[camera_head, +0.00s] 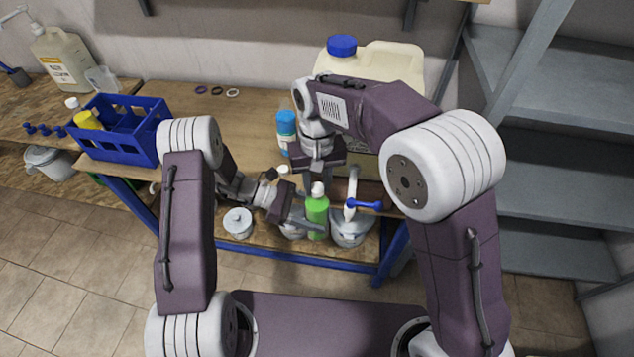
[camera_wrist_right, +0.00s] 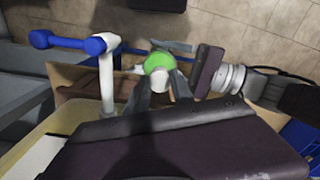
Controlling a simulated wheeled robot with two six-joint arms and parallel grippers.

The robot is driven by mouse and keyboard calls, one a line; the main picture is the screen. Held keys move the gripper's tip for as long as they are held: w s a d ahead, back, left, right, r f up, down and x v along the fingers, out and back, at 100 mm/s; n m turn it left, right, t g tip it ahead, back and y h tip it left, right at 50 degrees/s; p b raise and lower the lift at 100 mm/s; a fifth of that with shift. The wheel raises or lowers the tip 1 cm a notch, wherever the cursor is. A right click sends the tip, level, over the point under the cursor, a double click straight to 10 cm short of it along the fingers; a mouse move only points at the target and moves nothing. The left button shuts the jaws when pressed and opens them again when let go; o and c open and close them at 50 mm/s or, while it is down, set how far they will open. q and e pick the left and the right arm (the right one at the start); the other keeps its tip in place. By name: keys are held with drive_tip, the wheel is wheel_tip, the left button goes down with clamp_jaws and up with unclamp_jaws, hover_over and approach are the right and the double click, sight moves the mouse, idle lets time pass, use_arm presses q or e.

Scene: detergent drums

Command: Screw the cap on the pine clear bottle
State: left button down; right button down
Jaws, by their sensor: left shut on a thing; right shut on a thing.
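My left gripper (camera_head: 310,223) comes in from the left and is shut on the bottle's body. My right gripper (camera_head: 318,182) comes down from above and is shut on the white cap; its two fingers flank the cap in the right wrist view (camera_wrist_right: 160,86). Whether the cap is seated on the neck cannot be told.
A white tap with a blue handle (camera_head: 364,205) stands close right of the bottle. A blue-capped bottle (camera_head: 286,125) and a large cream jug (camera_head: 395,62) stand behind. A blue crate (camera_head: 140,146) is at the left. Small rings (camera_head: 217,91) lie at the back.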

drive_tip(key=c, duration=1)
unclamp_jaws()
drive_tip(key=shift+r, duration=0.15)
wheel_tip(320, 180, up, 12)
drive_tip(key=shift+f, duration=0.1)
drive_tip(key=shift+w, duration=0.1)
drive_tip(key=shift+g, duration=0.5)
drive_tip(key=s+d+f, duration=0.1)
drive_tip(key=d, duration=0.1)
drive_tip(key=s+d+f, duration=0.1)
drive_tip(key=d, duration=0.2)
drive_tip(key=s+d+f, duration=0.1)
drive_tip(key=d+f, duration=0.1)
drive_tip(key=d, duration=0.1)
drive_tip(key=shift+d, duration=0.2)
drive_tip(key=s+d+f+m, duration=0.1)
drive_tip(key=s+d+f, duration=0.1)
drive_tip(key=d+f, duration=0.2)
drive_tip(key=s+d+f+m+t, duration=0.1)
drive_tip(key=s+d+f, duration=0.2)
drive_tip(key=d+f, duration=0.2)
drive_tip(key=s+d+f+m+t, duration=0.1)
drive_tip(key=s+d+f, duration=0.2)
drive_tip(key=f, duration=0.3)
drive_tip(key=shift+s+d+f+m, duration=0.15)
drive_tip(key=shift+d+m, duration=0.25)
drive_tip(key=shift+d, duration=0.4)
